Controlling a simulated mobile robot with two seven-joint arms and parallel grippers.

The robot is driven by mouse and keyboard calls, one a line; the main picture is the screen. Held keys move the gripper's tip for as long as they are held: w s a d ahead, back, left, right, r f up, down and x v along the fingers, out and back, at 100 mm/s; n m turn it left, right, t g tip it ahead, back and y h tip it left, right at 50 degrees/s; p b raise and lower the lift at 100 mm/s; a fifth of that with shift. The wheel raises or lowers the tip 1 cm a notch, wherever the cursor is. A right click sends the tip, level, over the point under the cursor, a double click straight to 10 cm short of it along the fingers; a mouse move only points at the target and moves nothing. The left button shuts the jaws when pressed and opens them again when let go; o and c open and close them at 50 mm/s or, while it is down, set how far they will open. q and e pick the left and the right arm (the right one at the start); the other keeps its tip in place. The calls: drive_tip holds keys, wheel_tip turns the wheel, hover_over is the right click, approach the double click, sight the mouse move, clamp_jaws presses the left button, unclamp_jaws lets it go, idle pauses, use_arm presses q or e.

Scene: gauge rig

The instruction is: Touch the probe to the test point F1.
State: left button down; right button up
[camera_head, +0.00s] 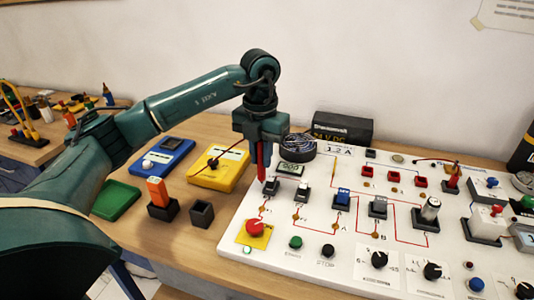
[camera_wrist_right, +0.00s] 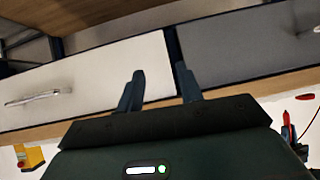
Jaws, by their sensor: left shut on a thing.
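My left gripper (camera_head: 262,145) is shut on a red probe (camera_head: 261,170), which points down over the left part of the white panel (camera_head: 300,258). The probe's tip is close to the dark block near the panel's upper left; I cannot tell whether it touches anything. Several small gold points sit along the red lines on the panel, one of them below the probe (camera_head: 263,208). The labels are too small to read, so I cannot tell which point is F1. My right gripper (camera_wrist_right: 162,90) shows only in the right wrist view, its fingers apart with nothing between them.
A yellow meter (camera_head: 218,170) and a blue meter (camera_head: 162,157) lie left of the panel. An orange piece in a dark holder (camera_head: 160,208) and an empty dark cup (camera_head: 202,214) stand in front of them. A black display box (camera_head: 342,128) stands behind the panel. Switches and knobs crowd the panel.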

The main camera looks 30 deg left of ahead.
sight(261, 179)
idle(0.4)
use_arm(q)
drive_tip(key=shift+f+b, duration=0.45)
drive_tip(key=shift+f, duration=0.3)
wheel_tip(261, 179, down, 5)
drive_tip(key=b, duration=0.3)
drive_tip(key=shift+r, duration=0.1)
drive_tip(key=shift+f+b, duration=0.45)
drive_tip(key=shift+f, duration=0.25)
use_arm(e)
drive_tip(key=shift+w+a+f+t+y, duration=0.15)
drive_tip(key=shift+a+f+y, duration=0.15)
drive_tip(key=shift+a, duration=0.15)
drive_tip(key=shift+w+a+f+t+y, duration=0.1)
drive_tip(key=shift+a+f+t+y, duration=0.05)
drive_tip(key=shift+a+f+y, duration=0.2)
use_arm(q)
drive_tip(key=shift+r, duration=0.15)
use_arm(e)
drive_tip(key=shift+w+r, duration=0.1)
drive_tip(key=shift+r, duration=0.05)
